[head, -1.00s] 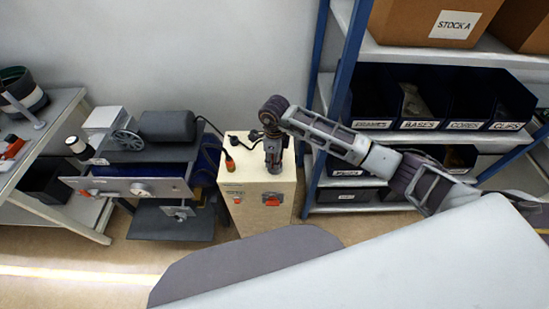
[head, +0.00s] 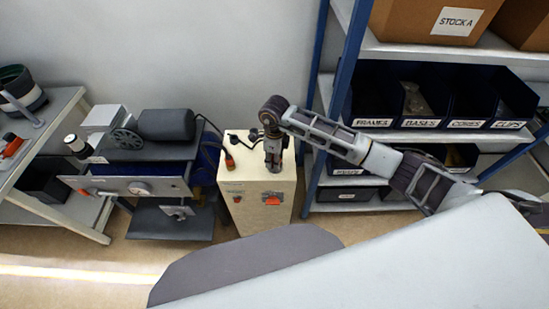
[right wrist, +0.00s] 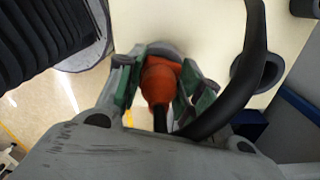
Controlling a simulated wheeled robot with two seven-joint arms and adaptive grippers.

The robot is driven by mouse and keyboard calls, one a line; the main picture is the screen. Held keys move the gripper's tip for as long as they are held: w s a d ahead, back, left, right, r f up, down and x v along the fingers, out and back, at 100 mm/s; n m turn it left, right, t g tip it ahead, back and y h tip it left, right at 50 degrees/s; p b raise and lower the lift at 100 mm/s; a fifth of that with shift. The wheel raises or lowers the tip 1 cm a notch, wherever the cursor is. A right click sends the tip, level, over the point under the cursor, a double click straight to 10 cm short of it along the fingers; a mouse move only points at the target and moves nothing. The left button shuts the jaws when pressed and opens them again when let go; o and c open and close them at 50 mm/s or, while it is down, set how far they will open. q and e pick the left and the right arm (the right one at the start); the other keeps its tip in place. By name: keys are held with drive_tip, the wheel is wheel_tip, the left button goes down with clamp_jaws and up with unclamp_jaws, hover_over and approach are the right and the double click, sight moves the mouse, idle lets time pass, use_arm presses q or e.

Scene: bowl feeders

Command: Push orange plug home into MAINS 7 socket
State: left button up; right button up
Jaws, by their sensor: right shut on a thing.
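The orange plug (right wrist: 160,80) sits between the green-padded fingers of my right gripper (right wrist: 158,75) in the right wrist view, and the gripper is shut on it. A grey round rim (right wrist: 165,48), which looks like a socket, shows just beyond the plug against the cream surface. I cannot tell how deep the plug sits in it. In the head view my right gripper (head: 272,160) points down at the top of the cream cabinet (head: 255,190), where it hides the plug. No MAINS 7 label is readable. My left gripper is not in view.
A thick black cable (right wrist: 235,90) arcs beside the gripper, near another dark round fitting (right wrist: 258,72). A machine on a bench (head: 150,155) stands left; a blue-framed shelf (head: 340,70) with bins stands right.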

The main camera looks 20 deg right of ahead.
drive_tip(key=o, duration=1.2)
drive_tip(key=shift+o, duration=1)
drive_tip(key=shift+r+p, duration=1.7)
drive_tip(key=shift+r, duration=1.9)
drive_tip(key=shift+r, duration=0.15)
